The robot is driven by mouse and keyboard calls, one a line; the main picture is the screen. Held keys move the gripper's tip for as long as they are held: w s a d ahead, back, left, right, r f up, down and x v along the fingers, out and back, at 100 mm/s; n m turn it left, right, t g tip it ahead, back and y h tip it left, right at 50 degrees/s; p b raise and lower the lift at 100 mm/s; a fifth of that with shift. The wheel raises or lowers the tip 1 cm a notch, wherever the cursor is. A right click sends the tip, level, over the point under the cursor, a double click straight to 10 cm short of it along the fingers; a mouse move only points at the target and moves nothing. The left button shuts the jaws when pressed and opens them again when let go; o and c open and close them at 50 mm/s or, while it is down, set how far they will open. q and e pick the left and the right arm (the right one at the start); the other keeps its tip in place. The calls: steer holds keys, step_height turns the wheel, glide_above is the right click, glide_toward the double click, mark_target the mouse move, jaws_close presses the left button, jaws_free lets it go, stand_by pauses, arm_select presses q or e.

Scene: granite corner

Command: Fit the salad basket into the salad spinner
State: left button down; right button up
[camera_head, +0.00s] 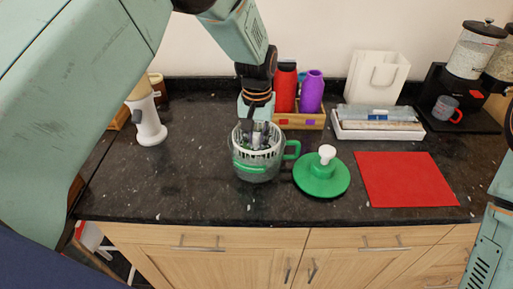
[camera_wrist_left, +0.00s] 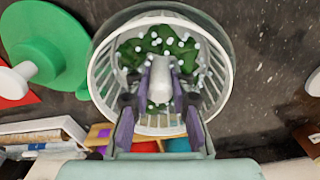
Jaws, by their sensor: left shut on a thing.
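The salad basket (camera_head: 243,150) is white and slatted; in the left wrist view (camera_wrist_left: 101,75) it holds green leaves and small white balls. The salad spinner (camera_head: 258,174) is a clear bowl with a green handle on its right, standing on the dark counter. The basket sits in the bowl's mouth; whether it rests on the bottom is hard to tell. My left gripper (camera_head: 259,138) reaches down into the basket from above. In the left wrist view its fingers (camera_wrist_left: 160,92) are shut on the basket's pale central post. My right gripper is out of view.
A green lid with a white knob (camera_head: 320,177) lies right of the spinner, beside a red mat (camera_head: 405,179). Behind stand a wooden tray with red and purple bottles (camera_head: 312,92) and a white tray (camera_head: 379,134).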

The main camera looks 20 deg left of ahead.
mark_target(256, 148)
arm_select(q)
steer(key=f, duration=0.2)
steer(key=w+f, duration=0.1)
steer(key=f, duration=0.1)
steer(key=shift+s+r, duration=0.15)
steer(key=shift+s, duration=0.3)
steer(key=c, duration=1.6)
jaws_free()
steer(key=shift+f, duration=0.2)
steer(key=o, duration=0.4)
steer(key=shift+w+f, duration=0.15)
steer(key=shift+w, duration=0.15)
steer(key=shift+s+r, duration=0.25)
steer(key=shift+r, duration=0.2)
step_height(256, 148, up, 11)
steer(key=shift+r, duration=0.1)
steer(key=shift+w+r, duration=0.25)
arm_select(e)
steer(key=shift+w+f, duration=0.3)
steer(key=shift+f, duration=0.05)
